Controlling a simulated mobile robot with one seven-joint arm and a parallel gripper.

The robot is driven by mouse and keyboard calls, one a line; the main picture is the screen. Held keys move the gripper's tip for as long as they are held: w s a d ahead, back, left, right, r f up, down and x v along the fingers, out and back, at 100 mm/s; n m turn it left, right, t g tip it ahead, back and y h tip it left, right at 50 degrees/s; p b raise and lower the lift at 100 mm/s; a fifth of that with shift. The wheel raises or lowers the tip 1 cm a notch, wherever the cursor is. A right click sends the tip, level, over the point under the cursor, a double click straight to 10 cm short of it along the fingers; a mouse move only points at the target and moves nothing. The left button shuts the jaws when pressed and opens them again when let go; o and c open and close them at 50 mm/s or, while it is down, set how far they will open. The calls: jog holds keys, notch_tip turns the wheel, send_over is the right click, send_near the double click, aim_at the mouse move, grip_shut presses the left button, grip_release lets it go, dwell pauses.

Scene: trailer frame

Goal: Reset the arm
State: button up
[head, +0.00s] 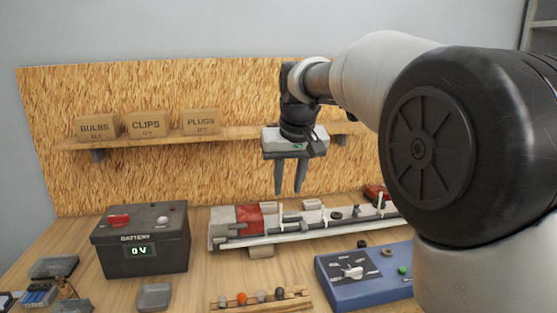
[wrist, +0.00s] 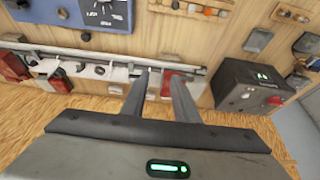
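My gripper (head: 288,190) hangs pointing down in front of the shelf, above the trailer frame (head: 325,230) in the head view. A clear gap shows between its two dark fingers, and nothing is held between them. In the wrist view my gripper (wrist: 159,76) appears in front of the pale rail of the frame, next to a red block (wrist: 177,82). It looks apart from the frame in the head view. My arm covers the right side of the head view and hides part of the bench and shelf.
A black battery box (head: 142,243) reading 0V stands left of the frame. A blue meter box (head: 362,276) and a wooden strip of small parts (head: 262,299) lie in front. The shelf (head: 235,132) behind holds boxes labelled BULBS, CLIPS and PLUGS.

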jog(key=s+d+r+m+p, duration=0.1)
jog(key=s+d+r+p, duration=0.2)
jog(key=s, duration=0.5)
jog(key=s+d+r+p, duration=0.2)
jog(key=s+d, duration=0.3)
jog(key=s, duration=0.3)
jog(key=s+d+f+p, duration=0.1)
jog(key=s+d+f, duration=0.1)
jog(key=s, duration=0.5)
jog(key=s+d+f+m+t+h+p, duration=0.1)
jog(key=s+f, duration=0.1)
jog(key=s, duration=0.5)
jog(key=shift+s+d+f+p, duration=0.15)
jog(key=shift+s+d+p, duration=0.15)
jog(key=shift+d+p, duration=0.1)
